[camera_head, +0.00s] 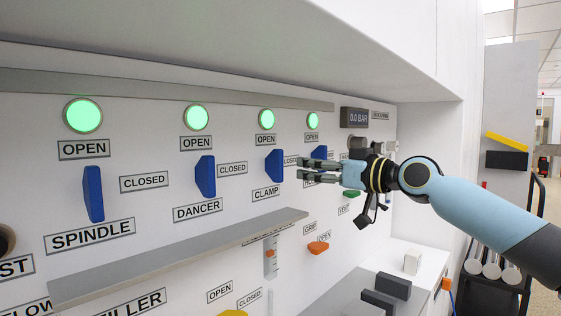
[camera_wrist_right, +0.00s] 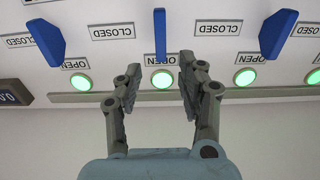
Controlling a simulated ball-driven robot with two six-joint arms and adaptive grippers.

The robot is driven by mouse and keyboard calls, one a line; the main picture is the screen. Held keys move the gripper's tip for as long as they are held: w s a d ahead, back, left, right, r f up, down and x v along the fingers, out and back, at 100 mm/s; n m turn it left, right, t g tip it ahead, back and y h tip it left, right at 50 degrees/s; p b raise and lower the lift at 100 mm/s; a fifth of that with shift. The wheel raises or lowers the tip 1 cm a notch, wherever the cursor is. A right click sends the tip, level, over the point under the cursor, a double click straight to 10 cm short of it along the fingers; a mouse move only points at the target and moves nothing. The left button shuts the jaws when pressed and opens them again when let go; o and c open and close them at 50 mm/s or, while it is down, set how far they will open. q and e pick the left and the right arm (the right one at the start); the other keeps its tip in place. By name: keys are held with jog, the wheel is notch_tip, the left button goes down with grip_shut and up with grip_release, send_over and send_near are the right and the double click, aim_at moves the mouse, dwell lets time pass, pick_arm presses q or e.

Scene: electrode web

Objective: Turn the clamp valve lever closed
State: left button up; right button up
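The clamp valve lever (camera_head: 274,166) is a blue handle on the white panel, upright above the CLAMP label and pointing at its OPEN label. A lit green lamp (camera_head: 266,120) is above it. My right gripper (camera_head: 303,169) is open and empty, just right of the lever in the head view. In the right wrist view, which is upside down, the clamp lever (camera_wrist_right: 160,35) lines up with the gap between the open fingers (camera_wrist_right: 161,66), beyond the fingertips. I see no contact. My left gripper is not in view.
The blue dancer lever (camera_head: 205,177) and spindle lever (camera_head: 93,194) stand upright to the left. Another blue lever (camera_head: 319,153) is partly behind my right gripper. A grey ledge (camera_head: 180,260) juts out below. A pressure display (camera_head: 356,118) reads 0.0 BAR.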

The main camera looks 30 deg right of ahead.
aim_at(282, 164)
jog(key=p+x, duration=0.1)
jog(key=x, duration=0.9)
jog(key=shift+s+a+f, duration=0.1)
grip_shut()
